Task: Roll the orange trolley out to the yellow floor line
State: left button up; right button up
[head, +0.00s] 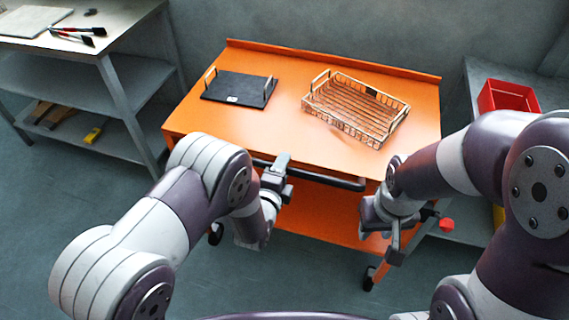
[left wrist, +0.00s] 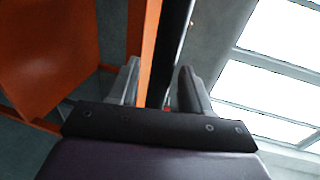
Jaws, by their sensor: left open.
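The orange trolley (head: 290,136) stands against the grey wall, with a dark handle bar (head: 335,180) along its front edge and a lower shelf and wheels below. My left gripper (head: 280,166) is open at the left part of the handle bar. In the left wrist view, a dark bar (left wrist: 179,45) and the trolley's orange edge (left wrist: 151,60) run between the open left fingers (left wrist: 160,88). I cannot tell whether they touch. My right gripper (head: 397,248) hangs below the trolley's right front corner; its jaws are unclear. No yellow floor line is in view.
A black tray (head: 238,90) and a wire basket (head: 350,108) stand on the trolley. A grey shelf unit (head: 65,80) with tools is on the left. A red bin (head: 505,95) sits on a bench at right. The floor at front left (head: 40,215) is clear.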

pick_arm(q)
jog(key=shift+x, duration=1.1)
jog(key=shift+s, duration=0.15)
grip_shut()
jog(key=shift+s+f, duration=0.1)
